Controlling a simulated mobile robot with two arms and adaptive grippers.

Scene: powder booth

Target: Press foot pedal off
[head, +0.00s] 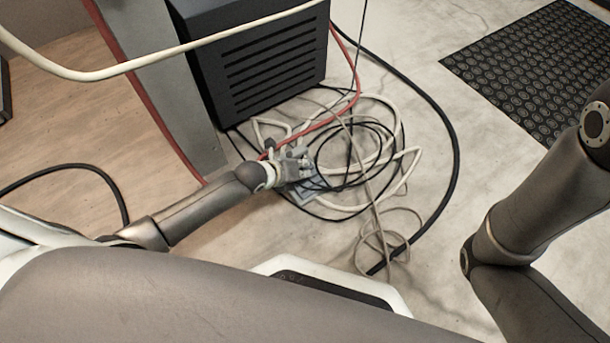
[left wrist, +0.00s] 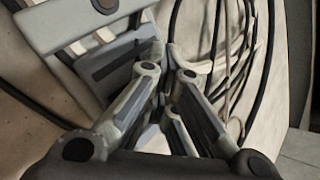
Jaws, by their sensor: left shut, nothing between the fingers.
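The foot pedal (head: 309,193) is a grey-blue piece on the concrete floor among loops of cable, partly hidden by my left gripper (head: 296,167). In the left wrist view the pedal (left wrist: 85,22) shows at the upper left as a pale grey-blue frame with a darker plate. My left gripper (left wrist: 168,80) is shut and empty, and is right over or against the pedal's near part. I cannot tell whether it touches the pedal or whether the plate is pressed down. My right gripper is out of view; only links of that arm show at the right.
A dark slatted cabinet (head: 262,62) stands just behind the pedal. Black, white and red cables (head: 385,125) lie in loops around it. A pale hose (head: 150,62) crosses the upper left. A black studded mat (head: 540,65) lies at the upper right, with bare floor before it.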

